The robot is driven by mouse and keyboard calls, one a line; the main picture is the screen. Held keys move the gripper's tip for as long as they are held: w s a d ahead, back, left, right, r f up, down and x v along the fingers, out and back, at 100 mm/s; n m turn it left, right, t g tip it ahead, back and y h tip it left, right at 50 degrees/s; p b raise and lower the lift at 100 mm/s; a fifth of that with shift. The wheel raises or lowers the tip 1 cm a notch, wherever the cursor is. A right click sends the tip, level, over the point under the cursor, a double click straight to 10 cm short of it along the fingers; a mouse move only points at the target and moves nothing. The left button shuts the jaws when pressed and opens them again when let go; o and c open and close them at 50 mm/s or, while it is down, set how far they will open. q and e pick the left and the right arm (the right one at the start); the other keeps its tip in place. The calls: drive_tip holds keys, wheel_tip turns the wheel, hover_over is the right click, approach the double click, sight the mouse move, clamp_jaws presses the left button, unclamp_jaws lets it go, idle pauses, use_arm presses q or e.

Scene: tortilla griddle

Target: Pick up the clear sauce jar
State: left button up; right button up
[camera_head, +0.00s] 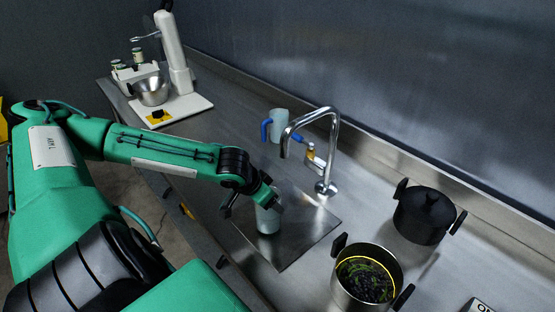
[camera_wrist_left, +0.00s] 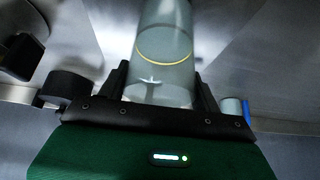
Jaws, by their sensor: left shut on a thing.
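The clear sauce jar (camera_head: 267,217) stands upright over the sink area in the head view, partly covered by my left gripper. My left gripper (camera_head: 272,200) is shut on the jar near its upper part. In the left wrist view the jar (camera_wrist_left: 163,60) is a translucent cylinder with a yellow ring line, held between the two fingers of the gripper (camera_wrist_left: 163,90). Whether the jar's bottom touches the surface below is hard to tell. My right gripper is not in view.
A chrome faucet (camera_head: 333,130) arches behind the jar. A blue-handled pitcher (camera_head: 278,125) stands behind it. An open pot (camera_head: 345,292) and a lidded black pot (camera_head: 424,215) stand to the right. A white mixer (camera_head: 175,60) with a steel bowl (camera_head: 152,91) is at the far left.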

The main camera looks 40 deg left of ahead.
use_arm(q)
drive_tip(key=s+a+b, duration=0.1)
drive_tip(key=s+b, duration=0.3)
drive_tip(key=s, duration=0.8)
drive_tip(key=shift+s, duration=0.15)
